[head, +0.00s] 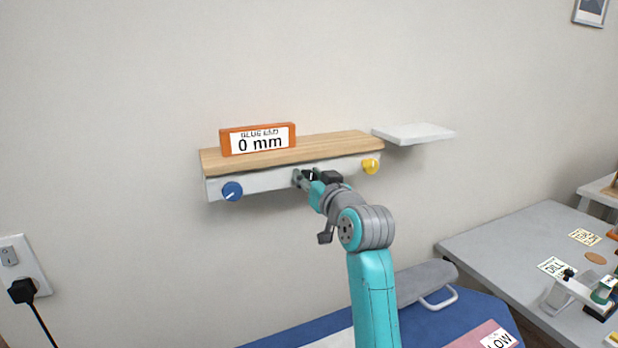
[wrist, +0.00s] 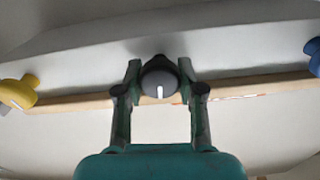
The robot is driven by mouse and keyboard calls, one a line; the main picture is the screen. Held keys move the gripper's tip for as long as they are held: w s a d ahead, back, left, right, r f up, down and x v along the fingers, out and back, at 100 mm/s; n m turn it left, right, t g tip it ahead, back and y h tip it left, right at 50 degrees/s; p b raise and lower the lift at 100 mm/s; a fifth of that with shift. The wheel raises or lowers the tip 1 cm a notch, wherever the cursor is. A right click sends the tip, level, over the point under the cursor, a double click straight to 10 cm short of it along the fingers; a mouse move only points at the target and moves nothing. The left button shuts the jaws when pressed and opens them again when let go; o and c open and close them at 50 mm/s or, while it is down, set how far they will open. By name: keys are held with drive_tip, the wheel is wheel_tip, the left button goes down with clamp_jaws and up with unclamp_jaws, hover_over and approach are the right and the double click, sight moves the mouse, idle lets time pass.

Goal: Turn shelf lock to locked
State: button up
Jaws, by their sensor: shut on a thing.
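The shelf lock appears to be the dark grey round knob (wrist: 160,76) in the middle of the shelf's white front strip. In the wrist view its white pointer mark points straight down the picture. My gripper (wrist: 160,70) has one finger on each side of this knob and is shut on it. In the head view my gripper (head: 304,178) reaches the middle of the strip, and its fingers hide most of the knob. The wooden-topped shelf (head: 325,147) is fixed to the wall.
A blue knob (head: 232,191) is left and a yellow knob (head: 371,166) right of my gripper. An orange display (head: 258,139) reading "0 mm" stands on the shelf. A small white ledge (head: 414,133) is at right. A grey desk (head: 520,250) stands lower right.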

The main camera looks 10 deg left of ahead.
drive_tip(key=shift+m, duration=2.2)
drive_tip(key=o, duration=1.1)
drive_tip(key=shift+o, duration=0.2)
